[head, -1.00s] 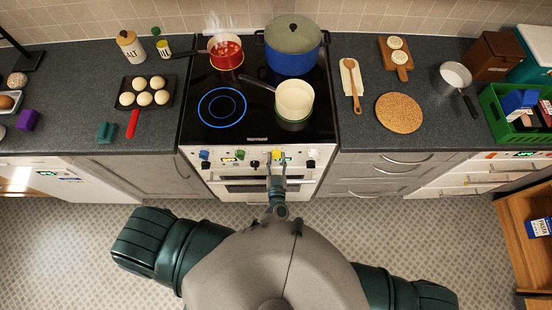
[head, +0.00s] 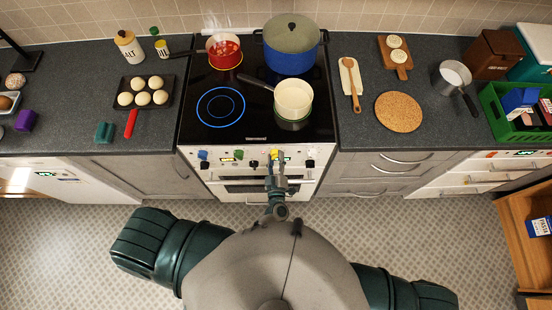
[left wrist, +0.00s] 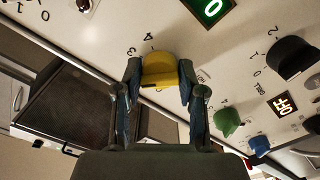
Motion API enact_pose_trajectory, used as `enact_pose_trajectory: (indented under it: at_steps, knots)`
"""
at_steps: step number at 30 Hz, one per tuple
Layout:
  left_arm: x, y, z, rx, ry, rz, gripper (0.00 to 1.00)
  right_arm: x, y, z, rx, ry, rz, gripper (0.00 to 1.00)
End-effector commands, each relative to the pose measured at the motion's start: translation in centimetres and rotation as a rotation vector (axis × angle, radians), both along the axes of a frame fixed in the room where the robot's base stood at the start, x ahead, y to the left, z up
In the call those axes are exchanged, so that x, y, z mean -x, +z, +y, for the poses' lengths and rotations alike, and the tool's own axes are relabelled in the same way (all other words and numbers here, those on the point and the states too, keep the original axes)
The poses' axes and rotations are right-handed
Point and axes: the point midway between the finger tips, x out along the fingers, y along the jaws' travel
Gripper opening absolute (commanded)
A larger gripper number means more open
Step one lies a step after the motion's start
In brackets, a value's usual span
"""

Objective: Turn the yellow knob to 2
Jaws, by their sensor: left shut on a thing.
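The yellow knob (head: 274,153) is on the white front panel of the stove. In the left wrist view the yellow knob (left wrist: 160,70) sits between the two fingers of my left gripper (left wrist: 160,84), which is shut on it. Printed figures 3 and 4 show on the panel just beyond the knob; I cannot read which mark it points to. In the head view my left gripper (head: 277,168) is at the panel, below the cooktop edge. My right gripper is not in view.
A green knob (left wrist: 226,122), a blue knob (left wrist: 259,145) and a black knob (left wrist: 293,58) are on the same panel. A green-lit display (left wrist: 212,8) is near the yellow knob. A cream pan (head: 293,97) and a blue pot (head: 291,50) stand on the cooktop.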

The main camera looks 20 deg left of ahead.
Motion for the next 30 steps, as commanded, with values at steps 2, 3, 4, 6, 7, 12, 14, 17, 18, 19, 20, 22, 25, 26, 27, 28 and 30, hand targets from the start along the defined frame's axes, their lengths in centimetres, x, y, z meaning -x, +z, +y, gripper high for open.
enact_pose_trajectory:
  at_steps: [2, 3, 4, 6, 7, 12, 14, 17, 18, 19, 20, 22, 25, 26, 27, 28, 30]
  knots:
    - [0.0, -0.03, -0.01, 0.012, 0.0, -0.003, 0.05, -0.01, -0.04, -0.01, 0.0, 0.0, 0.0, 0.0]
    - [0.0, -0.03, -0.01, 0.015, 0.0, -0.004, 0.05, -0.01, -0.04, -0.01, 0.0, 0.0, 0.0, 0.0]
    - [0.0, -0.02, 0.0, 0.017, 0.0, -0.005, 0.05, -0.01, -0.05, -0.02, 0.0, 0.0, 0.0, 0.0]
    - [0.0, -0.02, 0.0, 0.02, 0.0, -0.006, 0.05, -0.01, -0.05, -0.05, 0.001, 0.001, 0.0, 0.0]
    - [0.0, -0.02, 0.0, 0.02, 0.0, -0.006, 0.05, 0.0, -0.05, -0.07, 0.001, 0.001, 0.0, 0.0]
    - [0.0, -0.02, 0.01, 0.02, 0.0, -0.006, 0.05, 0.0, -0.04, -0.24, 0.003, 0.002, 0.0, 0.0]
    - [0.0, -0.03, 0.02, 0.019, 0.0, -0.006, 0.05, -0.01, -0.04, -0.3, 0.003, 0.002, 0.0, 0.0]
    - [0.0, -0.03, 0.01, 0.019, 0.001, -0.005, 0.55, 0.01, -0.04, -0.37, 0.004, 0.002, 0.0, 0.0]
    - [0.01, -0.03, 0.01, 0.019, 0.001, -0.005, 0.65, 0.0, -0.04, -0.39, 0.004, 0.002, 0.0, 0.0]
    - [0.01, -0.03, 0.01, 0.019, 0.001, -0.005, 0.65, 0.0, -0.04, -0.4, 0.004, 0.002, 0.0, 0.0]
    - [0.01, -0.03, 0.01, 0.019, 0.001, -0.005, 0.65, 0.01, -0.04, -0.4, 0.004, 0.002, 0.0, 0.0]
    - [0.01, -0.03, 0.01, 0.019, 0.0, -0.006, 0.65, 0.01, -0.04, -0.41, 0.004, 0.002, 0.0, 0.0]
    - [0.01, -0.01, 0.01, 0.019, 0.0, -0.006, 0.65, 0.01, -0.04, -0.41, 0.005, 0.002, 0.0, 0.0]
    - [0.01, -0.01, 0.01, 0.019, 0.0, -0.006, 0.65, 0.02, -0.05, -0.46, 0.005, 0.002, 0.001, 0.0]
    - [0.09, -0.03, -0.01, 0.018, 0.001, -0.005, 0.65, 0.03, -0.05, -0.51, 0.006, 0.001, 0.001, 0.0]
    - [0.21, -0.05, -0.05, 0.018, 0.001, -0.005, 0.65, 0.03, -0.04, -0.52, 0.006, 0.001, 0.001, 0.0]
    - [0.85, -0.12, -0.24, 0.018, 0.0, -0.003, 0.65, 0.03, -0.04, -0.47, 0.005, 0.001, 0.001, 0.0]
